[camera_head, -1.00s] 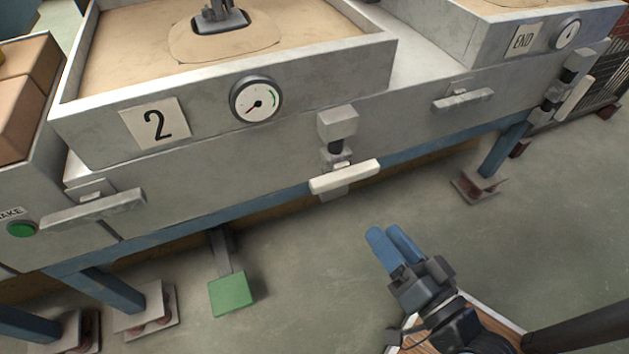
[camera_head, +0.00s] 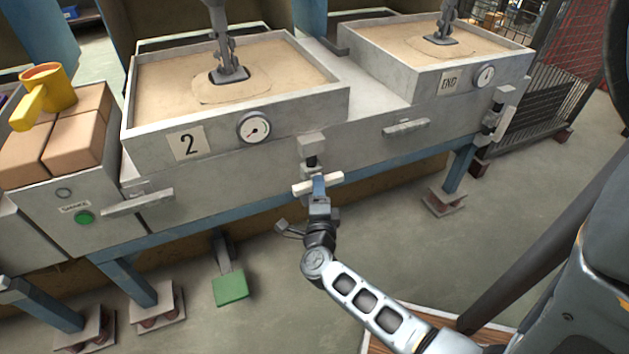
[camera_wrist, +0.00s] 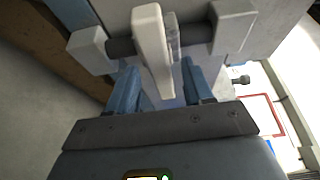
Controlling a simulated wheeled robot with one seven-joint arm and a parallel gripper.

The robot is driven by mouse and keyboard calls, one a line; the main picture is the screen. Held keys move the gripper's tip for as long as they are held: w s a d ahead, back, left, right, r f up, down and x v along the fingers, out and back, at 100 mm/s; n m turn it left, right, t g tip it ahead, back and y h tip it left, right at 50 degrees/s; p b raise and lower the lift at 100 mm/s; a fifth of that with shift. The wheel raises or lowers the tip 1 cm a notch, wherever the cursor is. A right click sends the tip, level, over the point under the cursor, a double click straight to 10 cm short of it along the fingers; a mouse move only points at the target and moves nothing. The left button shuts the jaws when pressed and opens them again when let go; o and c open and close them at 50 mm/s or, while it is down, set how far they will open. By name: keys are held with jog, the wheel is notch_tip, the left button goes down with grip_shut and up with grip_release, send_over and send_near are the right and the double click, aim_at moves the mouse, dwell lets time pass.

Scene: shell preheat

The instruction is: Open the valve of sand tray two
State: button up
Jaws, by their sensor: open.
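Sand tray two (camera_head: 340,104) is a grey box of sand with a "2" plate (camera_head: 189,143) and a round dial (camera_head: 254,127) on its front. Below and right of the dial is its valve, a grey block with a pale bar handle (camera_head: 301,189). The handle lies roughly level across the front in the head view. In the wrist view, the handle (camera_wrist: 150,50) points in between my blue fingers. My gripper (camera_head: 318,184) is at the handle, open, with one finger on each side (camera_wrist: 156,88). Whether a finger touches it I cannot tell.
A tray marked END (camera_head: 500,68) with its own valve handle (camera_head: 504,124) stands at right. Grey ledge handles (camera_head: 137,201) (camera_head: 406,127) stick out from the front. A green pedal (camera_head: 230,289) is below.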

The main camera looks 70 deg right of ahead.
jog(key=shift+b+x, duration=0.35)
jog(key=shift+x, duration=2.15)
grip_shut()
